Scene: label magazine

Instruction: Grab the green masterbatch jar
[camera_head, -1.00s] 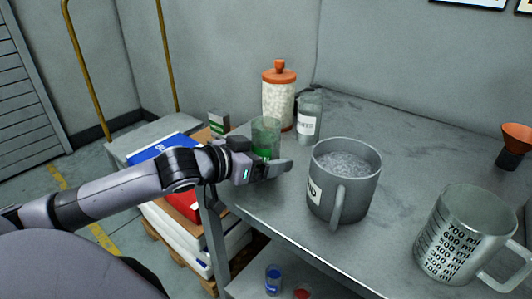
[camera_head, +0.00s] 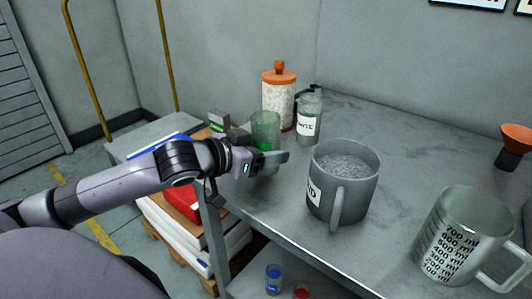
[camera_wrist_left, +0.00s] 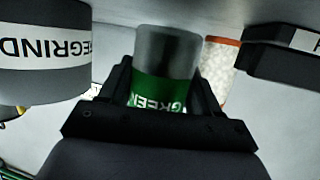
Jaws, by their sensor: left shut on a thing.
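The green masterbatch jar (camera_head: 265,128) is a small clear jar with green contents near the left edge of the table. In the left wrist view the jar (camera_wrist_left: 165,62) stands between my fingers, and its green label reads "GREEN". My left gripper (camera_head: 268,158) is shut on the jar, with one finger hiding its lower part in the head view. The left gripper (camera_wrist_left: 160,98) also shows in the wrist view, a finger on each side of the jar. My right gripper is not in view.
A white-labelled jar (camera_head: 308,122) and an orange-lidded canister (camera_head: 279,98) stand close behind the green jar. A grey regrind mug (camera_head: 362,187) stands to its right. A clear measuring jug (camera_head: 462,240) is at the front right. The table (camera_head: 420,150) is clear behind the mug.

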